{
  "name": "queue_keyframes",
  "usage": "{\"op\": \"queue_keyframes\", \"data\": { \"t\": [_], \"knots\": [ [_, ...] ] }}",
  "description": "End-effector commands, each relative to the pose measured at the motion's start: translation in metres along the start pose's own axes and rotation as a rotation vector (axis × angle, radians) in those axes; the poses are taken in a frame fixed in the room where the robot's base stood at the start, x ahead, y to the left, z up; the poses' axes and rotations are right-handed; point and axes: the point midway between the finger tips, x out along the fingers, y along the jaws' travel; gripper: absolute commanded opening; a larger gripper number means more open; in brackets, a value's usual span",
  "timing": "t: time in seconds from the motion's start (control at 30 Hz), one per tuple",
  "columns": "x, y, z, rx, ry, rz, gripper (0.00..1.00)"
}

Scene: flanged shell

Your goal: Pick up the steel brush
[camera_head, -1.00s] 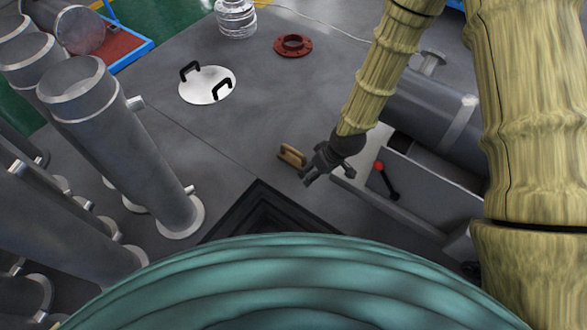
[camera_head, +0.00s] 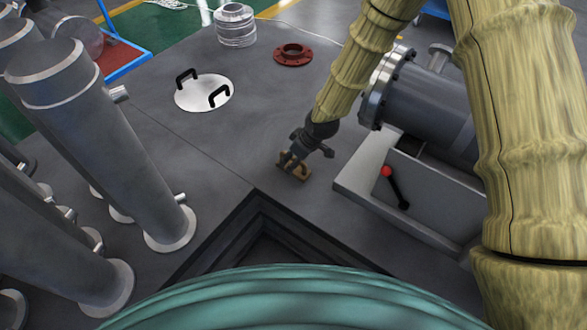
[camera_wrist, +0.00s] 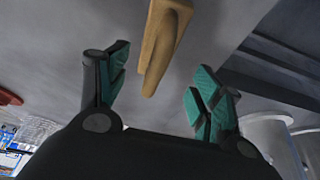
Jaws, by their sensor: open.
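The steel brush (camera_head: 297,175) lies on the grey floor plate near the middle of the head view. Only its brown wooden body shows; I cannot make out the bristles. My gripper (camera_head: 291,160) is over it in the head view and covers part of it. In the wrist view the brush (camera_wrist: 163,42) appears as a tan wooden bar, its near end between and just beyond my fingers. My gripper (camera_wrist: 160,85) is open there, with green pads on both sides. I see a gap between the brush and each pad.
A dark square recess (camera_head: 260,235) opens in the floor just in front of the brush. A grey box with a red-knobbed lever (camera_head: 387,171) stands to the right. Tall steel pipes (camera_head: 110,130) stand left. A white lid (camera_head: 204,93) and red flange (camera_head: 293,54) lie behind.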

Motion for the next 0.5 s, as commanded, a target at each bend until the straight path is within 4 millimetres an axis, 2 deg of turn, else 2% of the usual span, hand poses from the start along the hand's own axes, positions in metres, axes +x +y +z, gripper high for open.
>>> {"op": "queue_keyframes", "data": {
  "t": [0.27,0.5],
  "knots": [
    [0.019,0.002,0.000,0.001,0.000,0.000,0.66],
    [0.050,0.006,-0.001,0.000,0.000,0.000,0.66]
  ]
}}
